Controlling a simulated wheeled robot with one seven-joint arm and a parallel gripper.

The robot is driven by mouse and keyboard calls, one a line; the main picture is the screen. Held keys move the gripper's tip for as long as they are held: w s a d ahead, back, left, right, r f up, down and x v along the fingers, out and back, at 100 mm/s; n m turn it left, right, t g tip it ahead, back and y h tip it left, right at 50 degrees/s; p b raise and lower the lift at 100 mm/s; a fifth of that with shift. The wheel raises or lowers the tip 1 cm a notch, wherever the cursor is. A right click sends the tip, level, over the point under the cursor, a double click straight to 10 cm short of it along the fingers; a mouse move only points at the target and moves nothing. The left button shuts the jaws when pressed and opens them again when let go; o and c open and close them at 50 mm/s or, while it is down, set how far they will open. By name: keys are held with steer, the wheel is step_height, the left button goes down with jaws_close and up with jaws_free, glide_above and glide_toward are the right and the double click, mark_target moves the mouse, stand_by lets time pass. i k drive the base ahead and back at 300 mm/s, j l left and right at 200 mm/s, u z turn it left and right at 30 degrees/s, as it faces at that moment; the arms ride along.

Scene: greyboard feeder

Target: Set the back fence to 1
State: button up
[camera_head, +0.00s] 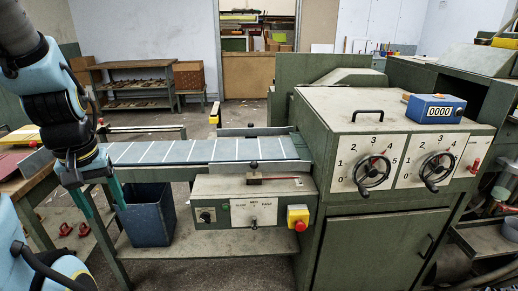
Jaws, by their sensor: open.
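My gripper (101,200) hangs at the left with its teal fingers pointing down, open and empty, in front of the belt's left end and beside the blue bin. A dark rail (250,131) runs along the far side of the striped feeder belt (200,151); I cannot tell for sure that it is the back fence. Two black handwheels are on the green machine's front: a left handwheel (372,173) on a plate numbered up to 5, and a right handwheel (437,168) on a similar numbered plate. Their exact settings are too small to read. My gripper is far from both.
A blue bin (146,220) stands on the shelf below the belt. A control box (250,205) with a red stop button (299,219) is under the belt's right end. A blue counter (435,109) reading 0000 sits on the machine. Open floor lies behind the belt.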

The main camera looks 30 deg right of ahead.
mark_target(250, 132)
steer(key=i+l+z, duration=0.1)
steer(key=i+z, duration=0.2)
steer(key=z, duration=0.2)
steer(key=i+z, duration=0.3)
steer(key=z, duration=0.15)
steer(key=i+j+z, duration=0.15)
steer(key=i+z, duration=0.15)
steer(key=z, duration=0.2)
